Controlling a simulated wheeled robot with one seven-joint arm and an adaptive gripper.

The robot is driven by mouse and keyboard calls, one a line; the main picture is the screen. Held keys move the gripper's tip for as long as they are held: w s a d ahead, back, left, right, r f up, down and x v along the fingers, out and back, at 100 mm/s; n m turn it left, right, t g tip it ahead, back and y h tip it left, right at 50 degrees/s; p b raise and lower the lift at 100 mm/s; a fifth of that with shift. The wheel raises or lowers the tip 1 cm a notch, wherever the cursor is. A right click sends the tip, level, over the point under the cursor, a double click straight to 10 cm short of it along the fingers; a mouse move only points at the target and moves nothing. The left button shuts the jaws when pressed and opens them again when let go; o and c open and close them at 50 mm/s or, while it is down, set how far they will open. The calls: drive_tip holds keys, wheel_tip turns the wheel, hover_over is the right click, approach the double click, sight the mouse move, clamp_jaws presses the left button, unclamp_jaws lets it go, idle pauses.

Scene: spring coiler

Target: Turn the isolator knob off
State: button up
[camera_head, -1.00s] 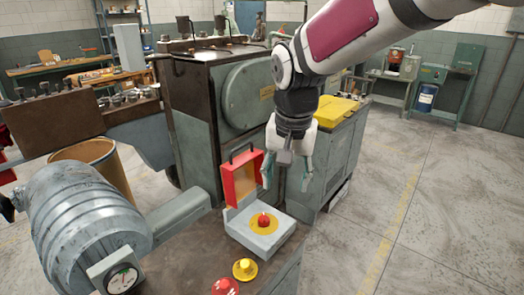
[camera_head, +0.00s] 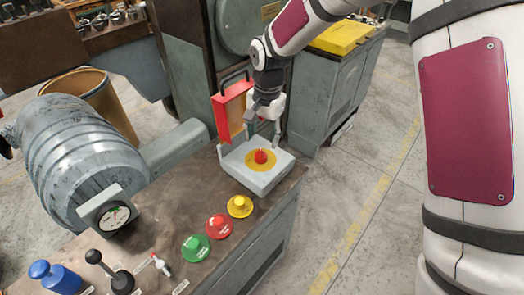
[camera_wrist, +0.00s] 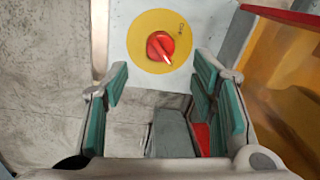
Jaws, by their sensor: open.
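The isolator knob (camera_head: 261,157) is red and sits on a yellow round plate on a grey box (camera_head: 262,183) at the corner of the bench. In the wrist view the knob (camera_wrist: 160,46) shows a white pointer line slanting to the lower right, with small unreadable marks beside it on the plate. The box's red lid (camera_head: 231,107) stands open at the back. My gripper (camera_head: 262,138) is open and empty, above and just behind the knob. In the wrist view its green-padded fingers (camera_wrist: 160,95) are spread apart, with the knob beyond their tips.
Yellow (camera_head: 240,205), red (camera_head: 219,226) and green (camera_head: 195,248) buttons line the bench front. A black-knobbed lever (camera_head: 121,280) and blue knob (camera_head: 58,277) are farther left. A large grey motor (camera_head: 80,150) stands left. The open lid is close beside my gripper.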

sight(261, 152)
drive_tip(key=f, duration=0.7)
drive_tip(key=shift+w+a+f, duration=0.1)
drive_tip(key=shift+a+f, duration=0.05)
drive_tip(key=shift+a, duration=0.15)
drive_tip(key=shift+c, duration=0.2)
drive_tip(key=c, duration=1.1)
